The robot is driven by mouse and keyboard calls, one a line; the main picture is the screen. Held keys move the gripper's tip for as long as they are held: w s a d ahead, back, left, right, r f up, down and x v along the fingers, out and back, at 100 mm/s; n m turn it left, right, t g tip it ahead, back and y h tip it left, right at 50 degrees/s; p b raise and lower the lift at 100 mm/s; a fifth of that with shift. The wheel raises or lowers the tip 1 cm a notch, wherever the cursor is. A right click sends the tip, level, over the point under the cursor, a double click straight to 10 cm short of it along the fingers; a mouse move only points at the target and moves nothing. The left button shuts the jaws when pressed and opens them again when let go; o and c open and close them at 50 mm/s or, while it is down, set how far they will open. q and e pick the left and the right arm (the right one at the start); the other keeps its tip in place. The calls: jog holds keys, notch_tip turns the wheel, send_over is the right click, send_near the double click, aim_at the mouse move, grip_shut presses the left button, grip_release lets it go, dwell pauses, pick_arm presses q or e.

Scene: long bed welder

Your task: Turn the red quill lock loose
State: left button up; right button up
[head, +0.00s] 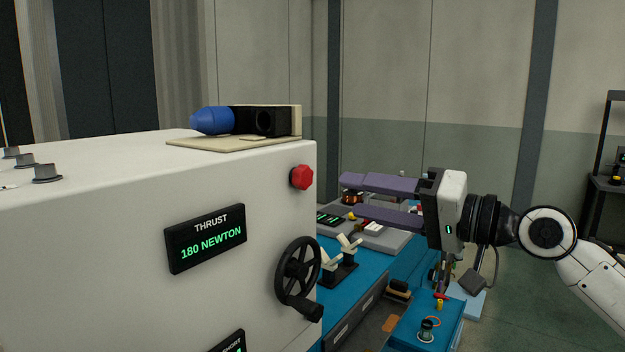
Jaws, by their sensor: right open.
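The red quill lock (301,177) is a small faceted red knob near the upper right edge of the white machine housing (120,225). My right gripper (348,196) comes in from the right with its two purple fingers pointing left toward the housing. The fingers are spread apart, one above the other, and nothing shows held between them. In the picture, the fingertips are to the right of the red knob with a gap between. My left gripper is not in view.
A black handwheel (298,268) with a crank handle is below the knob. A display (205,238) reads THRUST 180 NEWTON. A blue-nosed motor (212,121) sits on top of the housing. A blue bench (350,310) with clamps and small parts lies below my gripper.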

aim_at(307, 178)
jog(key=x, duration=0.3)
jog(key=r+p+x, duration=0.1)
jog(key=x, duration=0.1)
jog(key=p+x, duration=0.1)
jog(key=x, duration=0.2)
jog(key=shift+w+a+r, duration=0.2)
jog(key=shift+a+r, duration=0.1)
jog(key=shift+r, duration=0.1)
jog(key=shift+w+a+f, duration=0.1)
jog(key=shift+w+a, duration=0.35)
jog(key=shift+a, duration=0.1)
jog(key=c, duration=1)
jog(key=shift+c, duration=0.2)
